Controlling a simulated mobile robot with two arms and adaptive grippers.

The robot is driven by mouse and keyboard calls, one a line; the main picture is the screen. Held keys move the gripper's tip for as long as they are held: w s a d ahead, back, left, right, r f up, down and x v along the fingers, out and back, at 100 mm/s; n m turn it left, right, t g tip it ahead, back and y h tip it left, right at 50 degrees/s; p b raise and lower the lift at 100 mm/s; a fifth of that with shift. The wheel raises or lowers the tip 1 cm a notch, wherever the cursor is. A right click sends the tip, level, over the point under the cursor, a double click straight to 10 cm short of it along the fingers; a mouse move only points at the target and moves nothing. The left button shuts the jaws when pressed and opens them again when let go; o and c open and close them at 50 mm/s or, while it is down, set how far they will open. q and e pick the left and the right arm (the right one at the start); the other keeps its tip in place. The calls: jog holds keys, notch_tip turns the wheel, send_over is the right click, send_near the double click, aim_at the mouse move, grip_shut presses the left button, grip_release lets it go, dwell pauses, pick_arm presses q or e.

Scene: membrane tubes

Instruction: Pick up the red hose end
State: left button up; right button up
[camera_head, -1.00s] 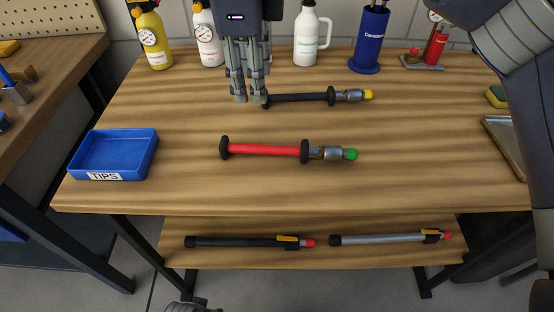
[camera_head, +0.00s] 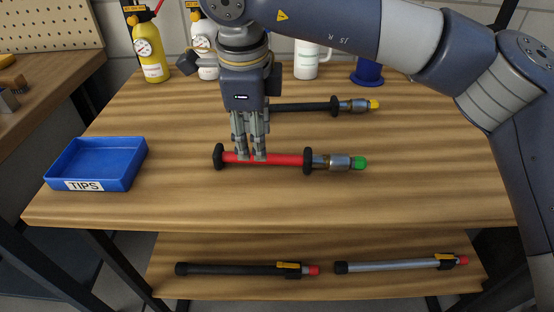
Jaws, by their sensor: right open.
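The red hose end (camera_head: 285,159) lies across the middle of the wooden table. It has a red grip between two black flanges, a metal fitting and a green tip at its right end. My right gripper (camera_head: 251,157) points down at the left part of the red grip. Its fingertips overlap the grip in the picture; I cannot tell whether they touch it. The gripper is open and holds nothing. My left gripper is not in view.
A black hose end with a yellow tip (camera_head: 310,107) lies behind the red one. A blue TIPS tray (camera_head: 97,163) stands at the left. Bottles (camera_head: 149,47) line the back edge. A lower shelf holds two tools (camera_head: 240,269). The table front is clear.

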aim_at(252, 155)
jog(key=f, duration=0.4)
jog(key=shift+w+a+b, duration=0.2)
jog(key=shift+a+b, duration=0.1)
jog(key=shift+a, duration=0.05)
jog(key=shift+w+f, duration=0.15)
jog(key=shift+f, duration=0.3)
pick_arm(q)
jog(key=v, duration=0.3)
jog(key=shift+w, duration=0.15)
pick_arm(e)
grip_shut()
